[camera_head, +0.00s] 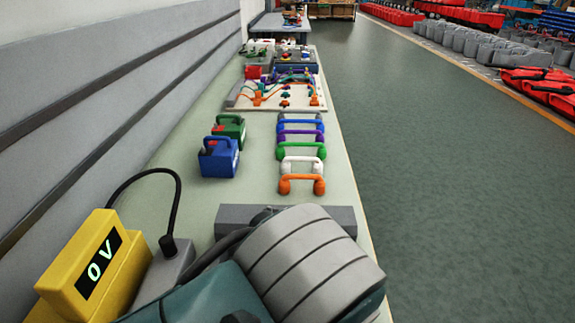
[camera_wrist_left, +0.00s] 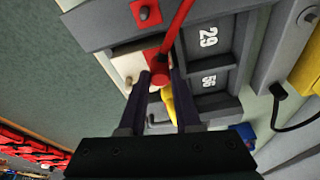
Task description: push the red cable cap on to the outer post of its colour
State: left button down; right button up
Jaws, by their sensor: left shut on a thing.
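In the left wrist view, my left gripper (camera_wrist_left: 160,80) is shut on the red cable cap (camera_wrist_left: 159,73), which sits between its two dark fingers. A red cable (camera_wrist_left: 178,28) runs from the cap to the top edge. A red square with a short grey post (camera_wrist_left: 150,15) is at the top, apart from the cap. The cap's underside is hidden, so I cannot tell what it touches. In the head view the gripper and cap are hidden behind my arm. My right gripper is not in view.
A yellow meter (camera_head: 92,268) reading 0 V stands at the lower left with a black cable. Blue (camera_head: 218,160) and green boxes and a row of coloured handles (camera_head: 301,185) lie farther along the bench.

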pick_arm(q)
jog(key=shift+f, duration=0.2)
jog(key=shift+f+b, duration=0.7)
jog(key=shift+f, duration=0.05)
jog(key=shift+c, duration=0.3)
grip_release()
jog(key=shift+r, duration=0.1)
notch_tip(320, 180, up, 9)
jog(key=p, duration=0.9)
jog(key=shift+f+p, duration=0.2)
jog(key=shift+p, duration=0.15)
jog(key=shift+f, duration=0.1)
